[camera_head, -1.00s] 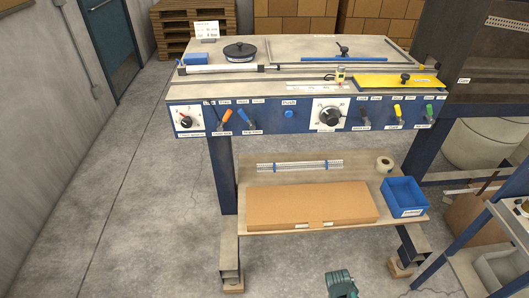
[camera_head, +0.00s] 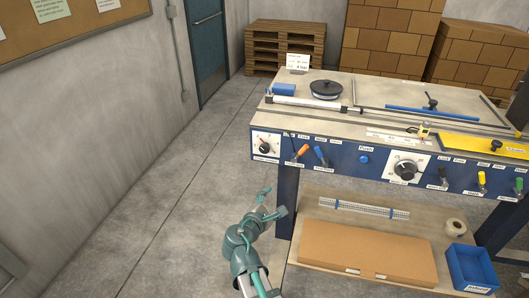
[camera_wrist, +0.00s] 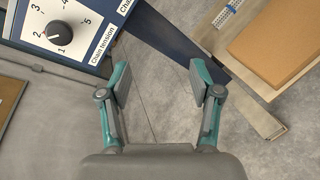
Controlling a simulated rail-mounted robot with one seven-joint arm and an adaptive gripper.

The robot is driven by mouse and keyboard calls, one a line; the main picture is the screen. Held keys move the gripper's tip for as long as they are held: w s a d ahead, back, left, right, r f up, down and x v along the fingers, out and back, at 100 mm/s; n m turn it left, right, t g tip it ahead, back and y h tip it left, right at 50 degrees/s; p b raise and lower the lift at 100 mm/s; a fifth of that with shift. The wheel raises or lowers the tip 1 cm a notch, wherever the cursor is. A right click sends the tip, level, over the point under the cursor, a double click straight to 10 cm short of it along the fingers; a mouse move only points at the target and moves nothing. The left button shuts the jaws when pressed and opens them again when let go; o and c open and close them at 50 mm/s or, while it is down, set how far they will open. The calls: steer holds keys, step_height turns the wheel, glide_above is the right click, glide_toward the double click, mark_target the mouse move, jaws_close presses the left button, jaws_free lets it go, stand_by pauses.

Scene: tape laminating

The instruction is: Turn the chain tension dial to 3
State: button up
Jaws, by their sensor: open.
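The chain tension dial (camera_head: 265,147) is a black knob on a white plate at the left end of the blue front panel. In the wrist view the dial (camera_wrist: 59,33) is at the upper left, with numbers 1 to 5 around it and the label "Chain tension" beside it. A pale mark on the knob seems to face the side of 1 and 2; its exact setting is hard to read. My gripper (camera_head: 271,204) is open and empty, below the dial and apart from it. In the wrist view my gripper's fingers (camera_wrist: 160,76) are spread over bare floor.
Orange (camera_head: 300,153) and blue (camera_head: 321,156) levers stick out right of the dial. A larger dial (camera_head: 406,170) is farther right. The table leg (camera_head: 286,200) and lower shelf with a cardboard box (camera_head: 365,252) are right of my gripper. The floor on the left is clear.

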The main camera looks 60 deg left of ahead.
mark_target(264, 151)
steer(key=s+a+r+n+y, duration=0.4)
steer(key=a+r+n+y, duration=0.15)
steer(key=r+n, duration=0.5)
steer(key=shift+n+h, duration=0.35)
steer(key=shift+n, duration=0.2)
steer(key=p+x, duration=0.1)
steer(key=x, duration=0.2)
steer(key=f+p+x, duration=0.1)
steer(key=x, duration=0.3)
steer(key=f+p+x, duration=0.1)
steer(key=x, duration=0.3)
steer(key=shift+w, duration=0.2)
steer(key=c, duration=1.2)
steer(key=shift+o, duration=0.3)
